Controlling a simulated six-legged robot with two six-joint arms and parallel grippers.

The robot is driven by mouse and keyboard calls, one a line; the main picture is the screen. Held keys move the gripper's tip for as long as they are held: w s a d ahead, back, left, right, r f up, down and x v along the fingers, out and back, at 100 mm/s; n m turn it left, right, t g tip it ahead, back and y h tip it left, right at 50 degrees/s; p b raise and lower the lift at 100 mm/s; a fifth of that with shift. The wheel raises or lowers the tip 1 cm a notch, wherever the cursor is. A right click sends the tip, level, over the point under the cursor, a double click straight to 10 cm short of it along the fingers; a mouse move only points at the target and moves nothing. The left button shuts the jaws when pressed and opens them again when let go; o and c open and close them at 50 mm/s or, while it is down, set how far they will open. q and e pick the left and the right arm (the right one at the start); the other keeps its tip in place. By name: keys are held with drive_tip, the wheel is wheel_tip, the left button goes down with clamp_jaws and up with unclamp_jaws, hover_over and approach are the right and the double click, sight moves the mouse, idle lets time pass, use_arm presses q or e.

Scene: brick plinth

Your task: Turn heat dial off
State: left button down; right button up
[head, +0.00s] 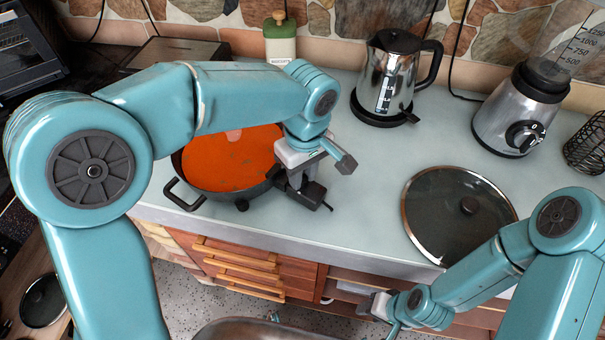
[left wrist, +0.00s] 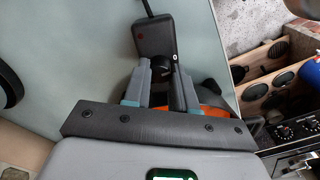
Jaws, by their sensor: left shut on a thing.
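A round black electric pan (head: 184,193) holding orange food (head: 235,165) stands on the counter at centre left in the head view. A black control box (head: 312,192) with a cord sits at its right side. In the left wrist view this box (left wrist: 152,38) shows a red dot, and a dark dial (left wrist: 178,92) lies between the fingers. My left gripper (head: 300,178) is shut on the dial; its fingers also show in the left wrist view (left wrist: 162,85). The dial's marking is hidden. My right gripper (head: 382,312) hangs at the counter's front edge, away from the pan, its jaws unclear.
A glass lid (head: 445,215) lies on the counter at right. A steel kettle (head: 385,80), a blender (head: 520,110) and a green-white bottle (head: 280,40) stand behind. Wooden drawers (head: 235,265) are below the front edge. The counter between pan and lid is clear.

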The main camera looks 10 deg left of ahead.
sight(305, 180)
idle(0.3)
use_arm(q)
drive_tip(key=c, duration=0.9)
unclamp_jaws()
wheel_tip(305, 180, up, 16)
drive_tip(key=p, duration=0.1)
drive_tip(key=shift+d+r, duration=0.25)
drive_tip(key=shift+d, duration=0.1)
drive_tip(key=shift+s, duration=0.15)
